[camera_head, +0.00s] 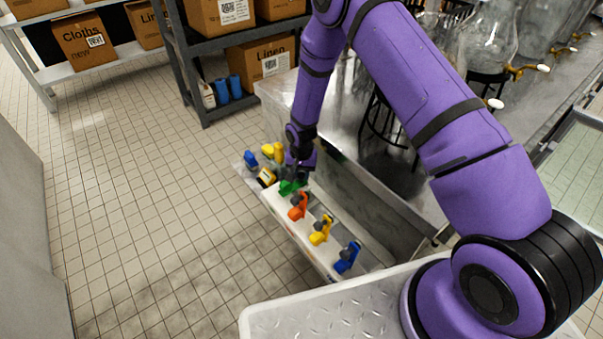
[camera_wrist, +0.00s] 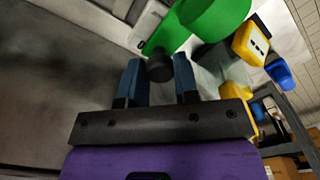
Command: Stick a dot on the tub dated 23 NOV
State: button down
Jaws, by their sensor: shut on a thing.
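A green dispenser (camera_head: 288,187) stands in a row of coloured dispensers on a narrow white shelf. In the wrist view the green dispenser (camera_wrist: 212,14) is close, with a round body and a dark round knob. My gripper (camera_head: 296,176) reaches down to it from above. In the wrist view my gripper (camera_wrist: 158,75) has its two fingers on either side of the dark knob, shut on the green dispenser. The exact contact is hard to see. I see no tub with a readable date in either view.
Orange (camera_head: 298,207), yellow (camera_head: 321,231) and blue (camera_head: 347,257) dispensers stand nearer on the shelf (camera_head: 314,248). A yellow-and-black device (camera_head: 266,177) and a small blue item (camera_head: 251,158) are beyond. A steel counter (camera_head: 300,97) stands alongside. The tiled floor at left is clear.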

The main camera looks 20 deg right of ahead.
jog(key=shift+a+r, duration=0.15)
jog(key=shift+s+a+r+t+h, duration=0.25)
jog(key=shift+a+r+t+h, duration=0.25)
jog(key=shift+h, duration=0.4)
jog(key=shift+s+a+r+t+h, duration=0.25)
jog(key=shift+a+r+h, duration=0.3)
jog(key=shift+h, duration=0.35)
jog(key=shift+s+a+r+t+h, duration=0.2)
jog(key=shift+a+r+t+h, duration=0.2)
jog(key=shift+h, duration=0.35)
jog(key=shift+s+a+r+t+h, duration=0.15)
jog(key=shift+a+r+t+h, duration=0.15)
jog(key=shift+a+h, duration=0.35)
jog(key=h, duration=0.1)
jog(key=a+t+h, duration=0.1)
jog(key=s+a+h, duration=0.1)
jog(key=shift+a+r, duration=0.1)
jog(key=shift+r, duration=0.2)
jog(key=shift+s+a+f+t+h, duration=0.1)
jog(key=shift+s+a+t+h, duration=0.25)
jog(key=shift+a+h, duration=0.4)
jog(key=shift+s+a+f+t+h, duration=0.15)
jog(key=shift+s+a+t+h, duration=0.2)
jog(key=shift+a+h, duration=0.4)
jog(key=shift+s+a+f+t+h, duration=0.1)
jog(key=shift+s+a+t+h, duration=0.25)
jog(key=shift+a+h, duration=0.4)
jog(key=shift+f, duration=0.15)
